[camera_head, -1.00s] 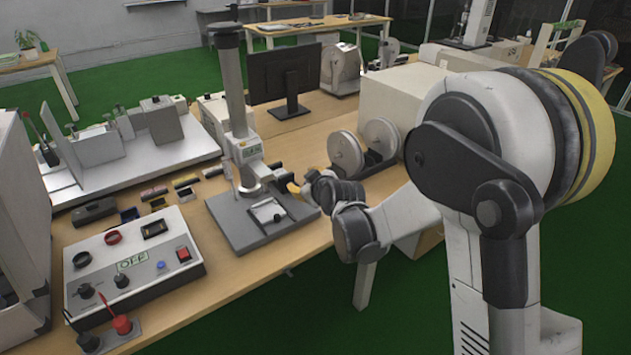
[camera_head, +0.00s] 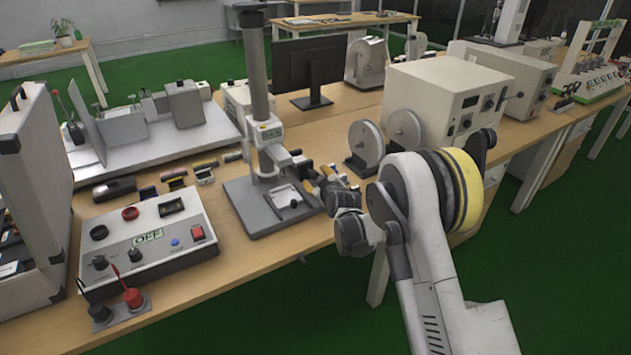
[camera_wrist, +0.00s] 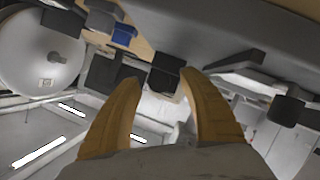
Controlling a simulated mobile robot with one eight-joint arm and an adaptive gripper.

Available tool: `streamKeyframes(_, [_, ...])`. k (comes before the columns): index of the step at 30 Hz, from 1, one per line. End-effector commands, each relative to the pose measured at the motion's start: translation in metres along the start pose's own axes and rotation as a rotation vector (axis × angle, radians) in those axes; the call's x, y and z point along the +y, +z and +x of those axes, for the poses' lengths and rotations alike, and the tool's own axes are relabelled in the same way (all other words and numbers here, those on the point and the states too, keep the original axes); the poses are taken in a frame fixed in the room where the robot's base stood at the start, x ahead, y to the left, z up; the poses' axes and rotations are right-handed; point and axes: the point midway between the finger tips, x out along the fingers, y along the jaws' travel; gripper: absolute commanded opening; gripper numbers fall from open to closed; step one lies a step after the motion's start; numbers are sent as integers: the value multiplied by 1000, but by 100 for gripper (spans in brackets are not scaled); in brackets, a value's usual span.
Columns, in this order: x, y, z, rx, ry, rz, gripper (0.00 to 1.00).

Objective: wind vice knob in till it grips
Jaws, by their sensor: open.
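A test stand with a grey column (camera_head: 254,85) and a flat grey base (camera_head: 243,208) stands on the bench. A small light-coloured fixture (camera_head: 287,197), which looks like the vice, sits on the base. My gripper (camera_head: 322,183) is at the right side of the stand, close to the fixture, with its yellow fingers pointing toward it. In the wrist view my gripper (camera_wrist: 160,79) is open, and a dark block-like knob (camera_wrist: 165,80) shows between the fingertips. I cannot tell whether either finger touches it. Another dark knob (camera_wrist: 288,110) is at the right.
A control box (camera_head: 150,240) is left of the stand. Two reels (camera_head: 385,140) stand behind my gripper and a cream instrument (camera_head: 440,95) beyond them. The stand's column and head are close to my gripper. Green floor lies in front of the bench.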

Motion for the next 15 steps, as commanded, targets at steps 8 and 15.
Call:
streamKeyframes(8, [0,0,13,0,0,1,50])
streamKeyframes(15, [1,0,13,0,0,1,27])
